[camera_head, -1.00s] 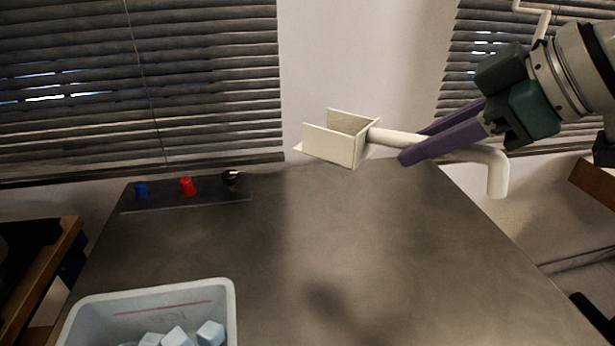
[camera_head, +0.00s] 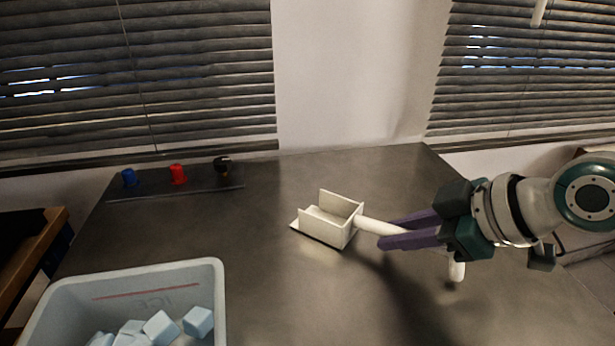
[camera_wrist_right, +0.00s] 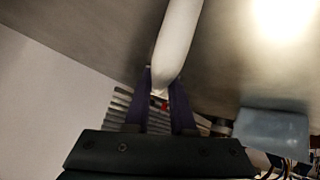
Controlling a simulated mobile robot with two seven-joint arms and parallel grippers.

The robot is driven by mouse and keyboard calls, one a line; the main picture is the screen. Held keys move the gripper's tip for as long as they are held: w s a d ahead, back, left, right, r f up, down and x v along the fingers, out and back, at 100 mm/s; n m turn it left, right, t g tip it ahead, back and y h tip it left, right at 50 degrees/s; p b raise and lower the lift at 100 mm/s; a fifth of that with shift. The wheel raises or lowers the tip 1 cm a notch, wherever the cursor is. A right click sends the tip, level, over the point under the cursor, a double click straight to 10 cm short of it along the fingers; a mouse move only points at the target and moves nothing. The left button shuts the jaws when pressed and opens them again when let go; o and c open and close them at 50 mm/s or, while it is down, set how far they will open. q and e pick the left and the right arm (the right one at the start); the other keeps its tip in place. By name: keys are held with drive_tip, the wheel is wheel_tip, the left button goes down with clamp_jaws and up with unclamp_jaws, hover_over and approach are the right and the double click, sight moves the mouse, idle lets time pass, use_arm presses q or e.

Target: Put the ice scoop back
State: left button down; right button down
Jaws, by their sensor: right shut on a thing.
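The cream ice scoop (camera_head: 329,222) has a boxy open bowl pointing left and a round handle with a bent-down end. My right gripper (camera_head: 383,232) is shut on the handle, between bowl and bend. The scoop is low over the table (camera_head: 270,265); I cannot tell if it touches. In the right wrist view the handle (camera_wrist_right: 178,40) runs up from between the purple fingers of the right gripper (camera_wrist_right: 160,82); the bowl is not visible there. My left gripper is not in view.
A pale bin (camera_head: 120,283) marked ICE, with pale blue cubes (camera_head: 160,328), stands at front left. A dark strip with a blue knob (camera_head: 129,178), a red knob (camera_head: 178,174) and a black knob (camera_head: 222,166) lies at back left. A pale rod (camera_head: 539,12) hangs at top right.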

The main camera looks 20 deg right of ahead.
drive_tip(key=shift+f, duration=0.2)
drive_tip(key=c, duration=0.8)
unclamp_jaws()
drive_tip(key=shift+r, duration=0.1)
drive_tip(key=shift+o, duration=0.2)
